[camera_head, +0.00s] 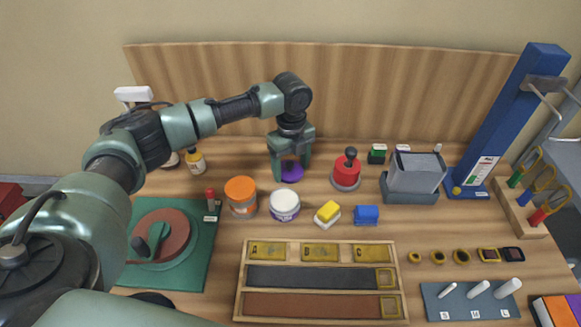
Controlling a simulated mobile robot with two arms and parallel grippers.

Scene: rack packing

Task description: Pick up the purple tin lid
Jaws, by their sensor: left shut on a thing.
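The purple tin lid (292,172) is a small round purple disc near the back middle of the wooden table. My left gripper (290,172) points down at it, with one finger on each side, and is shut on the lid. The fingers hide part of its edge, and I cannot tell whether it touches the table. My right gripper is not in view.
In front stand an orange-lidded jar (241,196) and a white-lidded tub (285,204). A red round object (346,172) with a dark knob stands to the right. A wooden tray (320,247) with lettered compartments lies in front. A wooden panel (400,95) rises behind.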

